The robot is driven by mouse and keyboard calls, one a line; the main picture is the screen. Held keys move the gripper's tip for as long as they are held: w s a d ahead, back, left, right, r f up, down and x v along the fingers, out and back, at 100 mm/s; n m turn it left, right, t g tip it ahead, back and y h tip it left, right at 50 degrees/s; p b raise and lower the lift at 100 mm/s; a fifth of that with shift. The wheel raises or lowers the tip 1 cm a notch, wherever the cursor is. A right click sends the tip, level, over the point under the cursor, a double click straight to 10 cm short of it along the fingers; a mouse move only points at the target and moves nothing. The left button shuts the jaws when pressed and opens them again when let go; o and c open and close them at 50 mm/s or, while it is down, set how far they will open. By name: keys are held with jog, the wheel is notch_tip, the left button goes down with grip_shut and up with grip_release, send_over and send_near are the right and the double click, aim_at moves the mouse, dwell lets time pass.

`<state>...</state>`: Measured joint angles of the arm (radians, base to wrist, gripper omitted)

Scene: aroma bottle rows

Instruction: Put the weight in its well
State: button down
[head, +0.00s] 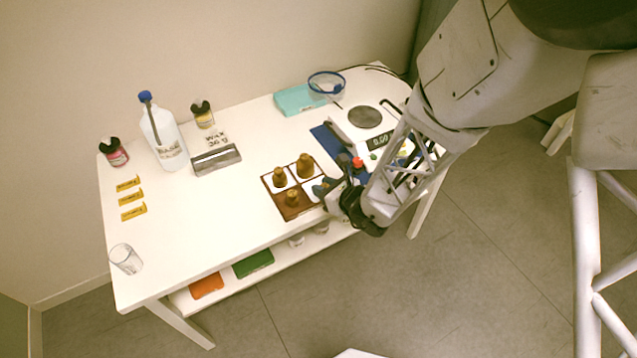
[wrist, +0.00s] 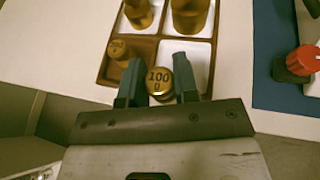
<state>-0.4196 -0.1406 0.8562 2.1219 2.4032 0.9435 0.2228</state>
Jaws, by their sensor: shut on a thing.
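My gripper (wrist: 160,72) is shut on a brass weight (wrist: 158,83) marked "100", which stands between its two fingers in the wrist view. The held weight is over the near right well (wrist: 188,51) of a brown tray (wrist: 144,48), whose pale floor shows beyond it. Its base is hidden, so I cannot tell whether it touches the floor. The other wells each hold a brass weight: near left (wrist: 118,49), far left (wrist: 139,13) and far right (wrist: 190,15).
A scale (head: 365,116) and a blue mat (head: 322,136) with a red-capped item (head: 357,162) lie right of the tray. A grey block (head: 216,160), a large bottle (head: 163,138) and a glass (head: 125,259) stand to the left. The tabletop between glass and tray is clear.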

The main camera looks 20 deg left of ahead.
jog(key=shift+w+a+f, duration=0.1)
jog(key=shift+w+a, duration=0.35)
jog(key=shift+w, duration=0.25)
jog(key=shift+w+a+f, duration=0.1)
jog(key=shift+w+a, duration=0.35)
jog(key=shift+w, duration=0.25)
jog(key=shift+w+a+f, duration=0.1)
jog(key=shift+w+a, duration=0.35)
jog(key=shift+w, duration=0.25)
jog(key=shift+f, duration=1.7)
jog(key=shift+f, duration=0.15)
jog(key=c, duration=1.1)
grip_release()
jog(key=shift+c, duration=0.2)
jog(key=shift+r, duration=0.2)
jog(key=v, duration=1.2)
